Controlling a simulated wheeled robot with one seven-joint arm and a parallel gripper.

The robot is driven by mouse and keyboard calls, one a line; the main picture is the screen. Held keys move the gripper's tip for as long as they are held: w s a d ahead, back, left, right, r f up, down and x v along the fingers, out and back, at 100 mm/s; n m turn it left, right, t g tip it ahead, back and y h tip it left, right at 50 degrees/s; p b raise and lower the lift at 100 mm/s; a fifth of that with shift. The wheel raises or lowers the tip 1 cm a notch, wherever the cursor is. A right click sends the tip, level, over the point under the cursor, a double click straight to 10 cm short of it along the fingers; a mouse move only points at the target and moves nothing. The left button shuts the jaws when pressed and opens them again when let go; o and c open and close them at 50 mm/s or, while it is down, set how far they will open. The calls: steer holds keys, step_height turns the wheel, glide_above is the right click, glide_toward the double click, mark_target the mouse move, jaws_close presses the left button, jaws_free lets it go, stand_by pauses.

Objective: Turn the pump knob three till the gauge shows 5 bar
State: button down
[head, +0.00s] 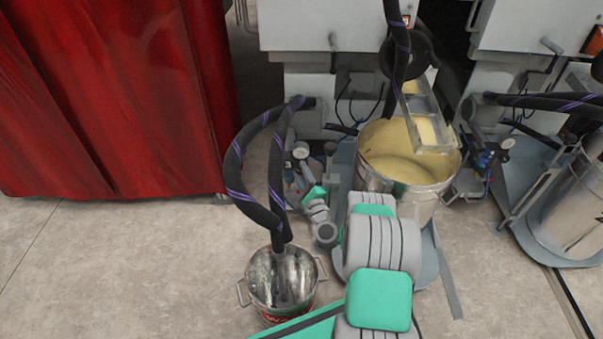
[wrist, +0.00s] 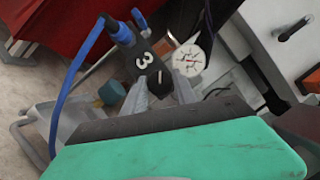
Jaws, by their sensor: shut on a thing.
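The black pump knob (wrist: 150,62) bears a white "3" and a white line mark in the wrist view. My gripper (wrist: 160,84) is shut on this knob, with one grey finger on each side of it. The pressure gauge (wrist: 190,57) is just right of the knob, with a white face and a reddish needle. Its numbers are too small to read. In the head view the gauge (head: 301,150) sits above my gripper (head: 307,178), by the machine's left side. The knob is hard to make out there.
A blue hose (wrist: 75,75) runs left of the knob. In the head view, a bucket of cream-coloured liquid (head: 372,160) stands right of my gripper, and a metal pail (head: 258,285) with black hoses (head: 235,170) stands below. A red curtain (head: 110,90) hangs left. The left floor is clear.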

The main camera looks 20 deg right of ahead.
steer(key=m+h, duration=0.1)
steer(key=m, duration=0.2)
steer(key=m+t+h, duration=0.1)
steer(key=m, duration=0.1)
steer(key=m+h, duration=0.1)
steer(key=m, duration=0.2)
steer(key=shift+w+a+m+t+h, duration=0.1)
steer(key=shift+m+t+h, duration=0.2)
steer(key=c, duration=1)
jaws_free()
